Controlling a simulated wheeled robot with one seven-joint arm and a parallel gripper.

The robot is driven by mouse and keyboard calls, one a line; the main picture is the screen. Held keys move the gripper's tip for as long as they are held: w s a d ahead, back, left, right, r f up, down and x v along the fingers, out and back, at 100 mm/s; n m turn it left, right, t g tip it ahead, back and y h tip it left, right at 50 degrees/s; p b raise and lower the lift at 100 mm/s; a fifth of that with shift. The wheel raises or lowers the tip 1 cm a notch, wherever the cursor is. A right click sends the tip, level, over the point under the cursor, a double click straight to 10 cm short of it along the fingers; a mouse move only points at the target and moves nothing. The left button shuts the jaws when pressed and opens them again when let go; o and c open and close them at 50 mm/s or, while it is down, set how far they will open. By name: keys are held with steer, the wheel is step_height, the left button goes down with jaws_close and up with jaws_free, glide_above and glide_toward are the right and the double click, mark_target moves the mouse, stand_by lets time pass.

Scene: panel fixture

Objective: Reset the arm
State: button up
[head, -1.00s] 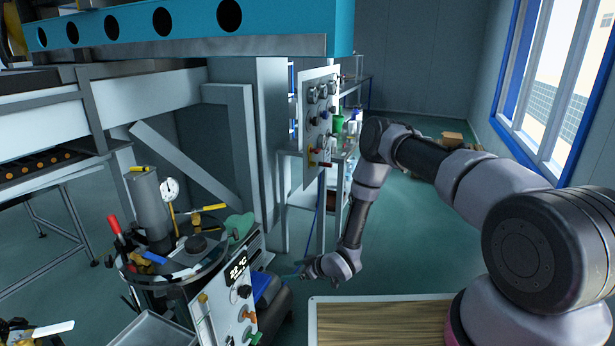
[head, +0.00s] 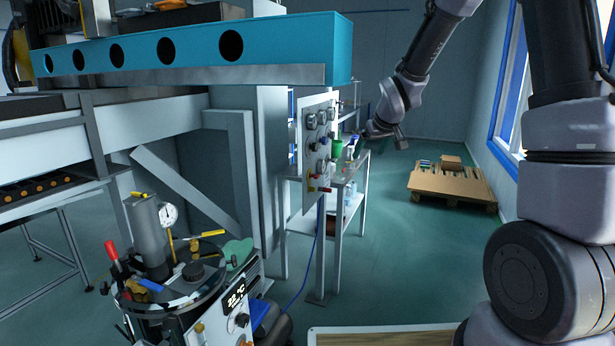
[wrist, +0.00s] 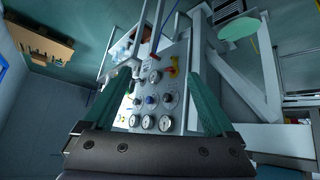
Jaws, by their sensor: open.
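My arm is raised and bent on the right of the head view. My gripper (head: 376,132) hangs at its end, to the right of the grey control panel (head: 316,148) and in front of the shelf behind it. In the wrist view my gripper (wrist: 155,76) has its two green fingers spread wide with nothing held between them. The control panel (wrist: 146,112) shows beyond the fingers, upside down, with several gauges, knobs and a red and yellow handle. In the head view the fingertips are small and hard to make out.
A blue beam (head: 190,50) on a grey frame spans the upper left. A round vessel with a gauge (head: 167,215) and levers stands at lower left. A shelf (head: 345,185) holds bottles. A pallet with boxes (head: 452,185) lies at back right. The floor between is clear.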

steer(key=s+d+r+m, duration=0.2)
steer(key=s+d+r, duration=0.1)
steer(key=s+r, duration=0.35)
steer(key=s+d+r+m, duration=0.2)
steer(key=s+d+r, duration=0.1)
steer(key=s+r, duration=0.3)
steer(key=s+r+m, duration=0.3)
steer(key=s, duration=1.7)
steer(key=shift+d+m+g, duration=0.2)
steer(key=shift+m+g, duration=0.2)
